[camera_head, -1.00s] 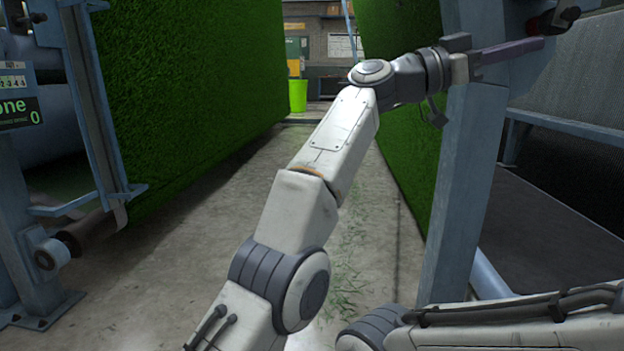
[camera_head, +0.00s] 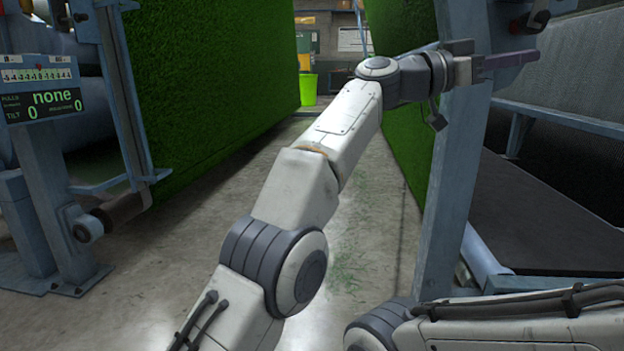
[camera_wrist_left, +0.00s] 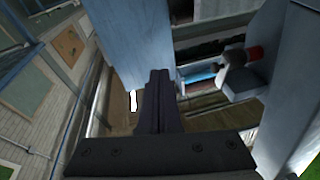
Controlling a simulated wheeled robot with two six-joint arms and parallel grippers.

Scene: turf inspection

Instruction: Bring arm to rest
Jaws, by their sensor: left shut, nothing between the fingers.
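My left arm (camera_head: 345,125) rises from the bottom of the head view and reaches up to the right. Its gripper (camera_head: 520,60) points right, at the blue-grey post (camera_head: 455,180) of the machine frame. The fingers are shut with nothing between them. In the left wrist view the closed dark fingers (camera_wrist_left: 158,95) lie in front of a blue-grey column (camera_wrist_left: 135,45); I cannot tell whether they touch it. My right arm (camera_head: 500,325) shows only as a link along the bottom right edge; its gripper is out of view.
Green turf walls (camera_head: 220,80) stand on both sides of a concrete aisle (camera_head: 360,240). A display panel (camera_head: 40,95) reading "none" is on the left frame. A bright green bin (camera_head: 307,87) stands at the far end. A dark flat bed (camera_head: 540,220) lies at right. A red-tipped part (camera_wrist_left: 250,55) is near the fingers.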

